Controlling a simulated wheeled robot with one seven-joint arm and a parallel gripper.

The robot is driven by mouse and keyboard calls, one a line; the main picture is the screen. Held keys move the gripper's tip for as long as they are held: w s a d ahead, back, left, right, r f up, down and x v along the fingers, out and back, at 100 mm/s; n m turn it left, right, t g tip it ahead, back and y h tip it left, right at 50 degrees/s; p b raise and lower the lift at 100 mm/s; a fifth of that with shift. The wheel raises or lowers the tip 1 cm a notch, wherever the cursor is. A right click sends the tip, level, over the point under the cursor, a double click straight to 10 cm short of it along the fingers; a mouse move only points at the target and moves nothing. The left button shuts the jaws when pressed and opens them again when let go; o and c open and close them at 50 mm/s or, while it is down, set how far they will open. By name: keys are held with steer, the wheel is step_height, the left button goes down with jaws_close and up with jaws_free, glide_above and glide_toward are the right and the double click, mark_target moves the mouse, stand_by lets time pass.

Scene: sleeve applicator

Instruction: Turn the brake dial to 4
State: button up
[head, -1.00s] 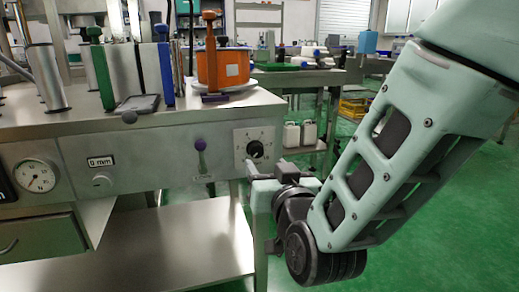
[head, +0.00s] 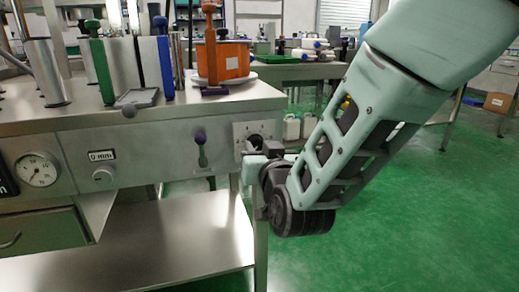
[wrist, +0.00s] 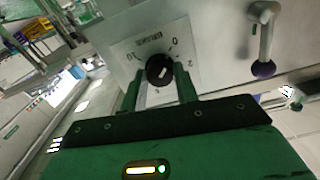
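The brake dial (wrist: 160,70) is a round black knob with a white pointer mark, on a pale scale plate (wrist: 126,56) with numbers such as 0 and 2. In the wrist view the fingers of my gripper (wrist: 160,76) stand apart, one on each side of the knob. I cannot tell whether they touch it. The pointer seems to lean toward the upper right, but its exact reading is unclear. Part of the scale is hidden by the fingers. In the head view my gripper (head: 250,150) is at the panel and covers the lower part of the dial (head: 256,139).
A purple-knobbed lever (head: 201,146) is left of the dial; it also shows in the wrist view (wrist: 264,40). A gauge (head: 37,170) and a 0 mm display (head: 101,156) are further left. The steel bench top (head: 60,116) overhangs the panel. Green floor is free at right.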

steer(key=shift+m, duration=0.3)
steer(key=m+b, duration=0.3)
steer(key=m, duration=0.1)
steer(key=shift+f+m+b, duration=0.15)
steer(key=shift+m+b, duration=0.15)
steer(key=shift+b, duration=0.1)
steer(key=m+b, duration=0.4)
steer(key=m, duration=0.1)
steer(key=shift+m, duration=0.3)
steer(key=m+b, duration=0.4)
steer(key=m, duration=0.1)
steer(key=m+b, duration=0.4)
steer(key=m, duration=0.1)
steer(key=shift+b, duration=0.3)
steer(key=shift+m, duration=0.4)
steer(key=o, duration=1)
